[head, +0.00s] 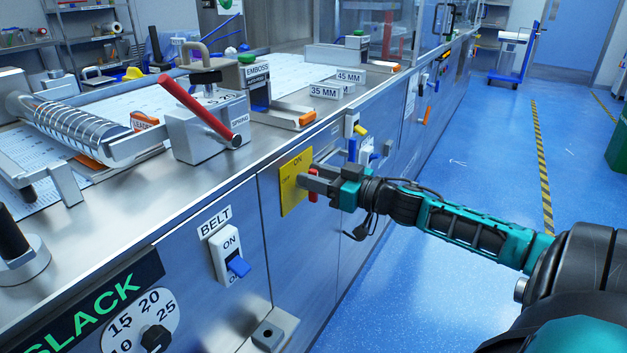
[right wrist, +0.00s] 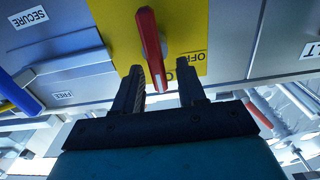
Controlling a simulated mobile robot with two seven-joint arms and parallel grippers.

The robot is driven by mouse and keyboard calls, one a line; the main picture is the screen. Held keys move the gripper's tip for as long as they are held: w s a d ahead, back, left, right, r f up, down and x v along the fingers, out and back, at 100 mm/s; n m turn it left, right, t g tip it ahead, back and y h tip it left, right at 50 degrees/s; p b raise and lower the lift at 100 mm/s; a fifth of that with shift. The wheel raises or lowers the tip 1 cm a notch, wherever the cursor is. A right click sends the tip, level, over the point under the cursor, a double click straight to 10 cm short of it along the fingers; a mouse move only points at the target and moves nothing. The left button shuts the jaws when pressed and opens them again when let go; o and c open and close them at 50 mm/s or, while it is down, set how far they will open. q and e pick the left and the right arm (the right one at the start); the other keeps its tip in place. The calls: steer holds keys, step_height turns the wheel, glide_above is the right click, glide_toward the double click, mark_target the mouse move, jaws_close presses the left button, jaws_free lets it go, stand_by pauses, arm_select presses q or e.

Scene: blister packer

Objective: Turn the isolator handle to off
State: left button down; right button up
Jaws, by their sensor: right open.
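The isolator is a yellow plate (head: 292,190) with ON and OFF marks on the cabinet front, and it also shows in the right wrist view (right wrist: 112,22). Its red handle (head: 313,190) stands roughly upright in the head view, partly covered by my gripper. In the right wrist view the red handle (right wrist: 151,40) runs down between my fingers. My right gripper (head: 317,181) is open at the plate, with one finger on each side of the handle's end (right wrist: 160,88). The handle is closer to the left finger there; contact cannot be told. My left gripper is not in view.
A BELT switch (head: 228,256) with a blue lever and a SLACK dial (head: 140,325) are on the cabinet front left of the isolator. A SPRING block (head: 208,128) with a red lever stands on the worktop above. Blue floor (head: 440,290) is clear beside the machine.

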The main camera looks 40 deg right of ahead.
steer(key=shift+w, duration=0.35)
steer(key=shift+a, duration=0.1)
jaws_close()
